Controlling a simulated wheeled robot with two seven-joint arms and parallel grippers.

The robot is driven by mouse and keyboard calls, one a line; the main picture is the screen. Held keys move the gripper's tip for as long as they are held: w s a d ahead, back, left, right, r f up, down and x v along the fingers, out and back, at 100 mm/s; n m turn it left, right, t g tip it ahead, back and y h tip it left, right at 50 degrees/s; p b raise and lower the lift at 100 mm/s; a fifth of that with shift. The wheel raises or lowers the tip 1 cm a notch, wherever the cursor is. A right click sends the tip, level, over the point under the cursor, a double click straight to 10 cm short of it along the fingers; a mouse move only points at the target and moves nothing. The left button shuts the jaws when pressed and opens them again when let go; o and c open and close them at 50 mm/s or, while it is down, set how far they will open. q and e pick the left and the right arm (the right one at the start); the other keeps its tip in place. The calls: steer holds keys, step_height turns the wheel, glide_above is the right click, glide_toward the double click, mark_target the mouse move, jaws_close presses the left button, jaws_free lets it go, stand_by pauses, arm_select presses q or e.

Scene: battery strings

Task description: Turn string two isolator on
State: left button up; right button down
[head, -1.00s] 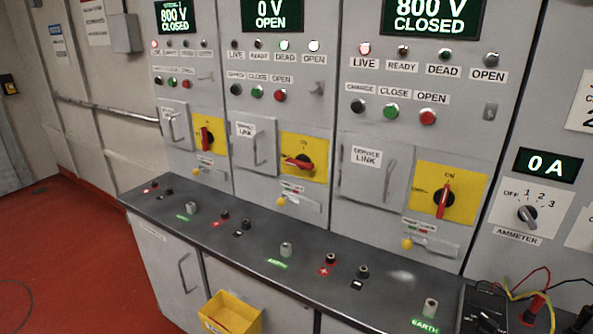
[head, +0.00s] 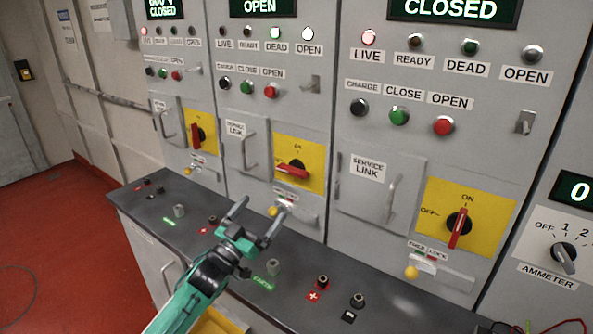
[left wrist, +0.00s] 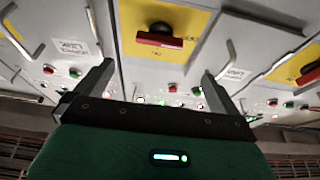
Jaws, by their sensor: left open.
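The middle panel's isolator (head: 292,170) is a red handle on a yellow plate, lying roughly horizontal, toward OFF. It also shows in the left wrist view (left wrist: 160,39), whose picture is upside down. The panel's display (head: 263,7) reads OPEN, and its DEAD and OPEN lamps are lit. My left gripper (head: 262,206) is open and empty, over the bench in front of and below this isolator, apart from it. In the left wrist view the handle lies beyond the gap between my fingers (left wrist: 157,68). My right gripper is out of view.
The left panel's isolator (head: 196,136) and right panel's isolator (head: 458,228) have upright handles. A yellow-knobbed lock slide (head: 290,210) sits under the middle isolator. Terminal posts (head: 323,282) stand on the dark bench (head: 400,310). Service-link door handles stick out.

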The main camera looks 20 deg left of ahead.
mark_target(290, 173)
arm_select(q)
steer(key=p+x, duration=0.3)
steer(key=x, duration=0.9)
steer(key=shift+r, duration=0.2)
steer(key=shift+w+d+r, duration=0.2)
steer(key=shift+w, duration=0.2)
steer(key=c, duration=0.8)
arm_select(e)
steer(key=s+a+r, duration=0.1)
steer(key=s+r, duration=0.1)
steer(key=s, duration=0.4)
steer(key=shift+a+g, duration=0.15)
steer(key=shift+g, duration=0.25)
